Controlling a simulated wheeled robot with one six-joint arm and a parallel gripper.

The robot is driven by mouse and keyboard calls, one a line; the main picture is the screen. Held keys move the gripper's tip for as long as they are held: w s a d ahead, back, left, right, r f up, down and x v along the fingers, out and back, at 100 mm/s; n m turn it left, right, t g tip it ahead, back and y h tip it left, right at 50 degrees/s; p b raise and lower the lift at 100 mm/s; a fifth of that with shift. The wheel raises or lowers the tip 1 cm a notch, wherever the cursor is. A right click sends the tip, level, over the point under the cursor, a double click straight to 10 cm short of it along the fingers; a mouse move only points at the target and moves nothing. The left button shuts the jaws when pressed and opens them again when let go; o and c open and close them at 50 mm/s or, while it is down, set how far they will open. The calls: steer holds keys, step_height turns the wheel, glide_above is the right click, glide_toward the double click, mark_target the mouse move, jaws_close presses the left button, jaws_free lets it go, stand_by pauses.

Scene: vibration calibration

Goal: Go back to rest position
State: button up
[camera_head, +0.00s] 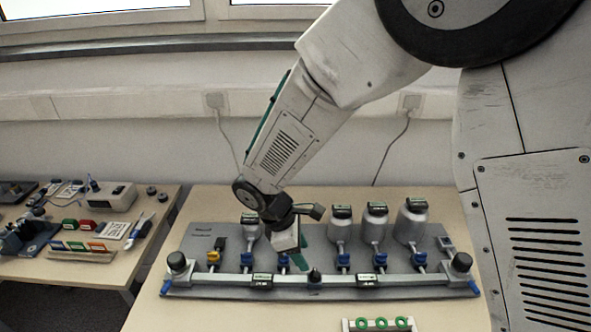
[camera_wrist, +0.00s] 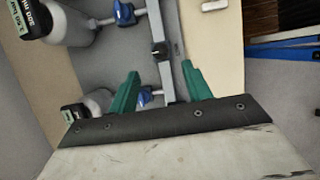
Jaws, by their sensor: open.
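My gripper (camera_wrist: 160,88) shows in the wrist view with its two green fingers spread apart and nothing between them but the view of the rig below. In the head view my gripper (camera_head: 303,260) hangs over the middle of the grey calibration board (camera_head: 205,240), in front of the row of bottles. The arm hides part of the board and any bottle behind it. Whether the fingertips touch anything on the board cannot be told.
Grey bottles with dark caps (camera_head: 375,222) stand along the board's back, with blue valves (camera_head: 343,261) before them. A long rail (camera_head: 415,281) runs along the front. A rack with green rings (camera_head: 379,324) lies at the table's front. A cluttered second table (camera_head: 120,267) stands left.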

steer(key=s+d+r+m+t+y, duration=0.1)
steer(key=s+d+r+m+y, duration=0.3)
steer(key=s+d+r+m, duration=1.3)
steer(key=shift+s+d+r+m, duration=0.4)
steer(key=shift+s+d+r, duration=1.3)
steer(key=shift+d+r, duration=1.5)
steer(key=shift+d+f, duration=0.45)
